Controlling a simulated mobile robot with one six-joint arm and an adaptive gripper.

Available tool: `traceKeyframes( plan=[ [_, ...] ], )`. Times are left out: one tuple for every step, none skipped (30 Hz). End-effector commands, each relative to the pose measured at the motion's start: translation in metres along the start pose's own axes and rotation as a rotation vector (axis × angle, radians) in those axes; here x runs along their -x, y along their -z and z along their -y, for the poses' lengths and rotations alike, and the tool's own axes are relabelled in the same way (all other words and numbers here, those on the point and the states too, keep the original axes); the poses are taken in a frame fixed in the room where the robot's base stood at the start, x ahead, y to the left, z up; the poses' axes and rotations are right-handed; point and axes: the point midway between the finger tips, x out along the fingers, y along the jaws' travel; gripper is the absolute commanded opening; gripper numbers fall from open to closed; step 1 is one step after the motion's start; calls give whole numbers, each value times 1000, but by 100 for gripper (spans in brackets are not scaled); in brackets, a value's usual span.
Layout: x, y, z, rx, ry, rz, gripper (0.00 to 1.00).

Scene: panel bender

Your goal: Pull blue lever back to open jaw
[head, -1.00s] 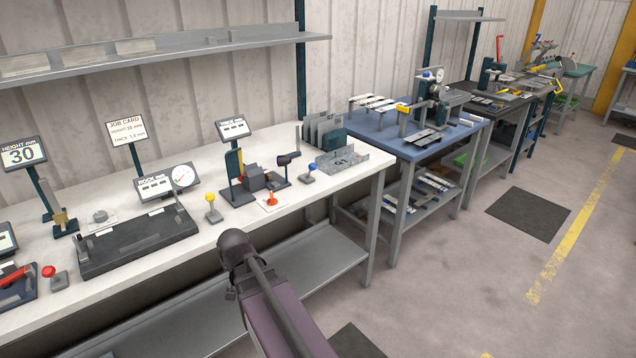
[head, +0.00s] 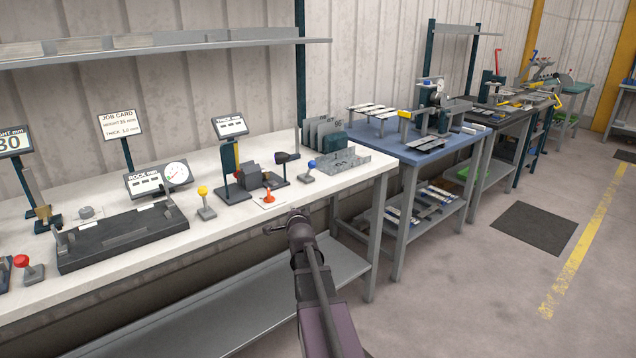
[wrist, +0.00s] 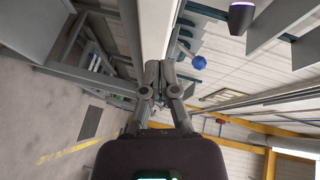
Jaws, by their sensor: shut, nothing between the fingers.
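The blue lever (head: 311,165) is a short stalk with a blue ball knob on a small grey base. It stands upright near the right end of the white bench. In the wrist view its blue knob (wrist: 199,62) is right of my fingertips and apart from them. My gripper (head: 268,230) is at the bench's front edge, left of and nearer than the lever. Its fingers show together in the wrist view (wrist: 160,72), shut and empty. A grey block device (head: 250,178) under a THICK display stands left of the lever; I cannot tell which part is the jaw.
An orange knob (head: 268,195) and a yellow knob (head: 203,190) stand left of the lever. A dark-topped post (head: 283,170) and a grey bracket (head: 345,161) flank it. A blue table (head: 405,153) stands to the right. The floor on the right is largely clear.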

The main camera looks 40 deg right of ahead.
Motion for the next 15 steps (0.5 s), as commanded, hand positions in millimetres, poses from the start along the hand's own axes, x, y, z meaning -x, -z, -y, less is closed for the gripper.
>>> traceKeyframes(
  plan=[
    [-9,14,-7,-45,41,-26,0],
    [-11,22,-7,-75,68,-38,0],
    [-15,32,-7,-113,106,-54,0],
    [-17,41,-7,-141,134,-65,0],
    [-18,48,-7,-169,161,-75,0],
    [-20,58,-7,-203,198,-86,0],
    [-22,66,-7,-229,225,-94,0],
    [-23,73,-7,-253,250,-100,0],
    [-23,82,-6,-282,283,-107,0],
    [-24,88,-6,-302,306,-112,0],
    [-24,94,-6,-319,328,-115,0],
    [-24,100,-6,-341,354,-118,0],
    [-24,105,-6,-356,371,-120,0],
    [-24,109,-5,-368,387,-122,0],
    [-24,113,-5,-383,405,-123,0]
  ],
)
